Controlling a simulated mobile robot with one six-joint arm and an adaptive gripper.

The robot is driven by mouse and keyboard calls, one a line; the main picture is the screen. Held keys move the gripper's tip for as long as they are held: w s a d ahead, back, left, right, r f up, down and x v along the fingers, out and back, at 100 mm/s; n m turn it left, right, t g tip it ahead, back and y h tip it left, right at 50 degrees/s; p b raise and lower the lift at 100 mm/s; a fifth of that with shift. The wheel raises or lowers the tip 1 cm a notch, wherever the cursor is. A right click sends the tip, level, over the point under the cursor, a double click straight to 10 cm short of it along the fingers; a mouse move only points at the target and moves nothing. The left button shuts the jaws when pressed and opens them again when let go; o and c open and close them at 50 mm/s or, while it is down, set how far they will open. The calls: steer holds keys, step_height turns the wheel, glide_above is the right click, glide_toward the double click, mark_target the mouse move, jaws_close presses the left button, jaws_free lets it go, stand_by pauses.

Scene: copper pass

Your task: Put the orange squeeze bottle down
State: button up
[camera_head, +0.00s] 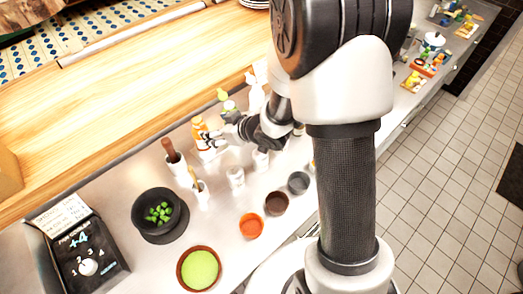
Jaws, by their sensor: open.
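The orange squeeze bottle (199,131) stands upright on the steel counter, below the wooden ledge, in the head view. My gripper (215,137) is open and close to the right side of the bottle. The dark fingers overlap part of the bottle, so I cannot tell whether they touch it. The bottle's lower part is partly hidden by the gripper and nearby white containers.
White containers with utensils (176,163) stand left of the bottle. A dark bowl of green pieces (146,214), a green-filled bowl (199,268) and small orange and dark bowls (250,226) sit nearer. A black dial box (85,255) is at left.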

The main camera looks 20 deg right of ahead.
steer(key=s+d+r+m+h, duration=0.4)
steer(key=s+d+r+h, duration=0.45)
steer(key=r, duration=0.55)
steer(key=s+r+m+g+y, duration=0.1)
steer(key=s+g, duration=0.1)
steer(key=s, duration=0.8)
steer(key=s+a+r+m+g+y, duration=0.1)
steer(key=s+r+g+y, duration=0.1)
steer(key=s, duration=0.9)
steer(key=shift+a+r+g, duration=0.15)
steer(key=shift+r+g, duration=0.1)
steer(key=shift+g, duration=0.05)
steer(key=shift+f, duration=0.1)
